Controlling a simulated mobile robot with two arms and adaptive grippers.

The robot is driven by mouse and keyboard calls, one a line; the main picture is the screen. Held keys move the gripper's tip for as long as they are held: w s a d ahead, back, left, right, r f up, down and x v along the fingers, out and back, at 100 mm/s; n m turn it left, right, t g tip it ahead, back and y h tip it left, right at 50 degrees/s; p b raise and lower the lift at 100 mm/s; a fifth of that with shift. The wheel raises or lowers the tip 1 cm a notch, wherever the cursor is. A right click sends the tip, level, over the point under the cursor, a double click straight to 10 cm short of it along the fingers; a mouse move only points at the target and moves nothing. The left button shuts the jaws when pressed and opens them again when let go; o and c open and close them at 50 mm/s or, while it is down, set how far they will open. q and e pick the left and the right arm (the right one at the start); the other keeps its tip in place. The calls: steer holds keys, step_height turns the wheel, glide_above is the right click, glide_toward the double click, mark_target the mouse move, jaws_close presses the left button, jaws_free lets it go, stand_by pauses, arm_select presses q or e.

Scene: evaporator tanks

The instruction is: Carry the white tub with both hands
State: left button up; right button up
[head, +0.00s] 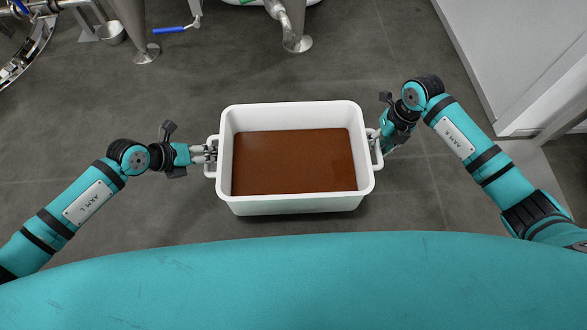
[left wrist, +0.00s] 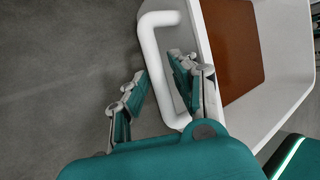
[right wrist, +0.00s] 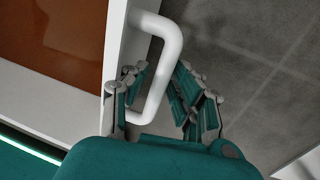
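The white tub (head: 290,205) is in the middle of the head view, with a level brown filling (head: 293,160) inside. It has a white loop handle on each short side. My left gripper (head: 211,153) is at the left handle (left wrist: 152,45); in the left wrist view its fingers stand apart on either side of the bar, one inside the loop. My right gripper (head: 375,140) is at the right handle (right wrist: 172,45); in the right wrist view its fingers also stand apart around the bar, one inside the loop. Neither gripper looks closed on its handle.
Steel tank legs (head: 295,30) stand on the grey floor (head: 330,80) beyond the tub. A white wall or cabinet (head: 510,50) is at the right. Floor around the tub is clear.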

arm_select(q)
steer(key=shift+w+d+f, duration=0.1)
steer(key=shift+d+f, duration=0.1)
steer(key=shift+f, duration=0.05)
arm_select(e)
steer(key=shift+f, duration=0.3)
arm_select(q)
steer(key=shift+c, duration=0.3)
arm_select(e)
steer(key=shift+c, duration=0.3)
arm_select(q)
jaws_close()
arm_select(e)
jaws_close()
arm_select(q)
steer(key=shift+a, duration=0.1)
steer(key=shift+w+r, duration=0.15)
steer(key=shift+r, duration=0.2)
arm_select(e)
steer(key=shift+w+r, duration=0.15)
steer(key=shift+r, duration=0.25)
